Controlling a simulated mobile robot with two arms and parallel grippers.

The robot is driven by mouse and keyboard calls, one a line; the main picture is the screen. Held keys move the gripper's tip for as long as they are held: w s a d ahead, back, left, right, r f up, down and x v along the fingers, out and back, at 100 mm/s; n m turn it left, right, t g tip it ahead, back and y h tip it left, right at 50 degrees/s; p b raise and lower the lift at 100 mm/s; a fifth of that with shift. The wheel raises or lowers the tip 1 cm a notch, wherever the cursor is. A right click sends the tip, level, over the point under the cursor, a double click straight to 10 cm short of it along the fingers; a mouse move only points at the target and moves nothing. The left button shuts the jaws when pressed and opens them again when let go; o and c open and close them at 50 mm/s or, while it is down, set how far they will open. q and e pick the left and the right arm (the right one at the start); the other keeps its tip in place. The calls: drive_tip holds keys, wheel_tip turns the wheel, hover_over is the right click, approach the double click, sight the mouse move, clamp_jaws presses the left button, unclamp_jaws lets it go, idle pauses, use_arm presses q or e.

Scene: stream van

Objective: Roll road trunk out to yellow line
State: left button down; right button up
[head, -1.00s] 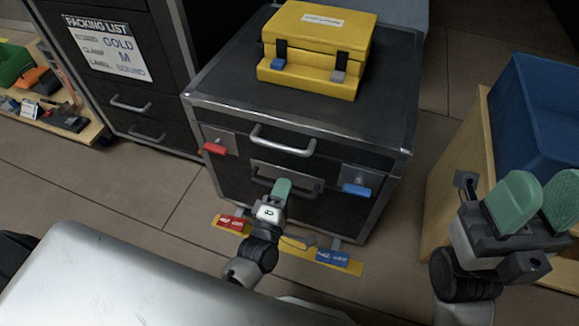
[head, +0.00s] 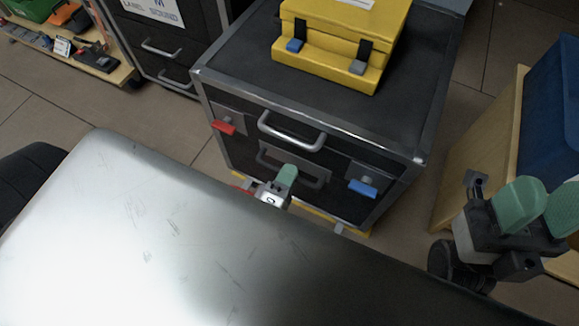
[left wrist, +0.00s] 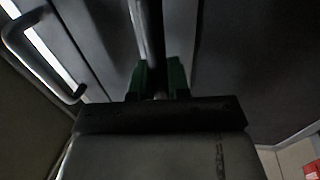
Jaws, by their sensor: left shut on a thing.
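The dark road trunk (head: 330,110), with metal edges, stands upright in the middle of the head view. A red latch (head: 224,128) and a blue latch (head: 362,187) are on its front. My left gripper (head: 287,176) is at the trunk's lower front handle (head: 309,178), below the upper handle (head: 291,132). In the left wrist view its green fingers (left wrist: 158,80) are closed around a dark bar. Part of the yellow line (head: 322,216) shows on the floor at the trunk's front base; the rest is hidden. My right gripper (head: 540,205) is open and empty at right.
A yellow case (head: 335,50) sits on the trunk. Another dark cabinet (head: 165,35) stands at the left, beside a low wooden shelf (head: 110,75). A blue bin (head: 555,110) and wooden panel (head: 490,140) stand at the right. A silver surface covers the foreground.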

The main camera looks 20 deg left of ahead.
use_arm(q)
drive_tip(key=c, duration=1.1)
unclamp_jaws()
drive_tip(key=s+f+p, duration=0.2)
drive_tip(key=s, duration=0.8)
drive_tip(key=shift+s+a, duration=0.2)
drive_tip(key=shift+s, duration=0.15)
drive_tip(key=shift+f, duration=0.1)
